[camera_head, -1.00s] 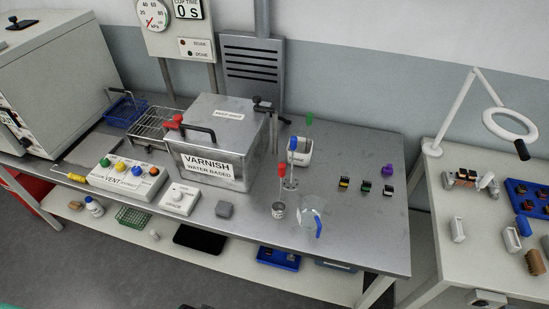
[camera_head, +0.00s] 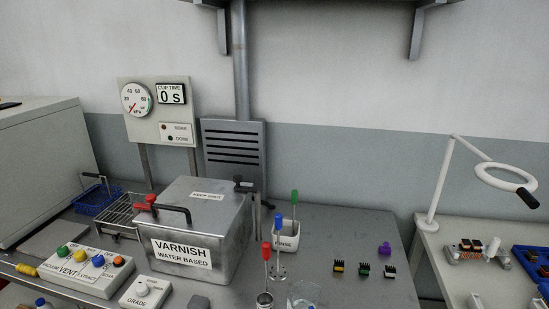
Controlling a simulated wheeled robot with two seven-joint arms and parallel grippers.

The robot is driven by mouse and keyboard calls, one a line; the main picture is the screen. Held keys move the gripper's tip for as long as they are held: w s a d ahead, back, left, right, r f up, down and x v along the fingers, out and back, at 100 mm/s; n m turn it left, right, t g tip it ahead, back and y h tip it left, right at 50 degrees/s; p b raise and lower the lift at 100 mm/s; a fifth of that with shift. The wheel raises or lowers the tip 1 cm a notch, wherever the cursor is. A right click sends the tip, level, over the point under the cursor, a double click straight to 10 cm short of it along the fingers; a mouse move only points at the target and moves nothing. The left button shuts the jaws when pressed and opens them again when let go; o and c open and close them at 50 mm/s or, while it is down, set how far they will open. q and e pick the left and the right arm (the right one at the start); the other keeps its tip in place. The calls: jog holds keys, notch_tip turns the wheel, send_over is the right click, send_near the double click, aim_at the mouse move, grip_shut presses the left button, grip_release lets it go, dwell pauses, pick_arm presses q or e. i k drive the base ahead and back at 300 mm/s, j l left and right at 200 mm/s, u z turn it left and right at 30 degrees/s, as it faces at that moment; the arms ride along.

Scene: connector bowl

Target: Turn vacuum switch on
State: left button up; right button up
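The control box (camera_head: 88,272) stands at the lower left of the table. The switch's exact setting is too small to tell. The pressure gauge (camera_head: 136,100) is on the panel behind, its red needle toward the lower left. Neither of my grippers shows in the head view.
A metal varnish tank (camera_head: 195,232) with a black handle stands right of the control box. A grade dial box (camera_head: 145,292) sits in front of it. A wire rack (camera_head: 121,215) and blue basket (camera_head: 97,197) are behind. A rinse container (camera_head: 286,236) and small connectors stand to the right.

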aim_at(62, 252)
jog(key=u, duration=1.45)
jog(key=i+j, duration=0.05)
